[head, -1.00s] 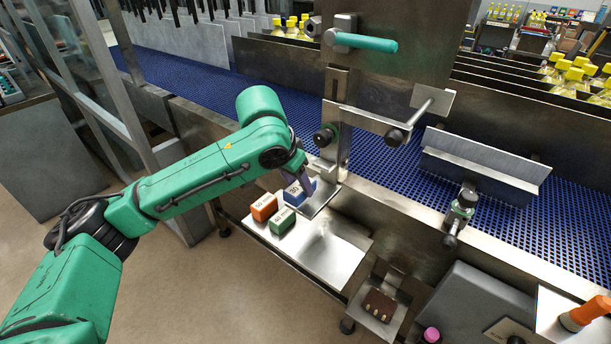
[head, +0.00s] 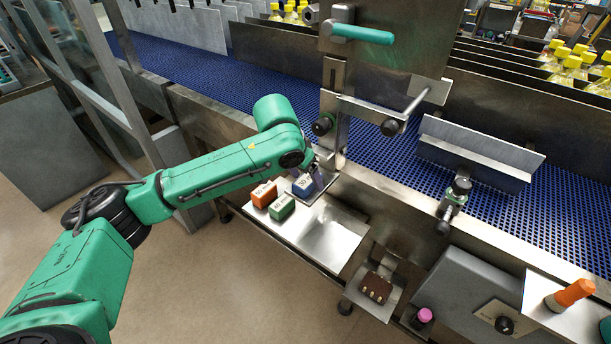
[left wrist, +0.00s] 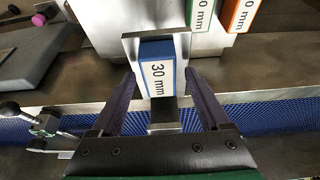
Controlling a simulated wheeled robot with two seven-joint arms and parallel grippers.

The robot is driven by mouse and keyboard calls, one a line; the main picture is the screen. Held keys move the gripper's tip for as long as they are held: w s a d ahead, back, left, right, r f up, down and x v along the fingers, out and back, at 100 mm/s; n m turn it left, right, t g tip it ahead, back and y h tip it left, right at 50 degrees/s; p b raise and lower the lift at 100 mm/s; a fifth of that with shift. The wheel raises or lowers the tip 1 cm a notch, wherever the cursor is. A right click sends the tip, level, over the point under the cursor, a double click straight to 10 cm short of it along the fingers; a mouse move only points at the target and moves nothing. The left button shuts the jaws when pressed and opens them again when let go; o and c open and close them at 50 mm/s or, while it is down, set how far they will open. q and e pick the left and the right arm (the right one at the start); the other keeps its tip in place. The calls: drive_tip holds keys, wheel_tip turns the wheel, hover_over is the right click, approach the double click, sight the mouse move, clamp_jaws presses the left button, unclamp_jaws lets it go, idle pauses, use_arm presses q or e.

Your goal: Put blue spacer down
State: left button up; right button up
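The blue spacer (head: 303,185), with a white "30 mm" label, stands at the back of the metal shelf, beside the green spacer (head: 282,208) and the orange spacer (head: 264,194). In the left wrist view the blue spacer (left wrist: 157,70) sits within a small metal frame (left wrist: 128,45). My left gripper (left wrist: 160,80) is open. Its two purple fingers are spread on either side of the blue spacer's near end, with gaps visible. In the head view my left gripper (head: 318,170) is mostly hidden behind its wrist. My right gripper is not in view.
The shelf (head: 330,240) has bare room at its front right. Behind it are the conveyor's steel edge and blue belt (head: 390,175). A post with a black knob (head: 322,126) stands close to my left wrist. A brown block (head: 376,287) lies lower right.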

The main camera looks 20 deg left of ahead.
use_arm(q)
drive_tip(key=shift+r, duration=0.3)
drive_tip(key=b+v, duration=0.1)
drive_tip(key=v, duration=1)
drive_tip(key=shift+r, duration=0.35)
drive_tip(key=shift+s, duration=0.15)
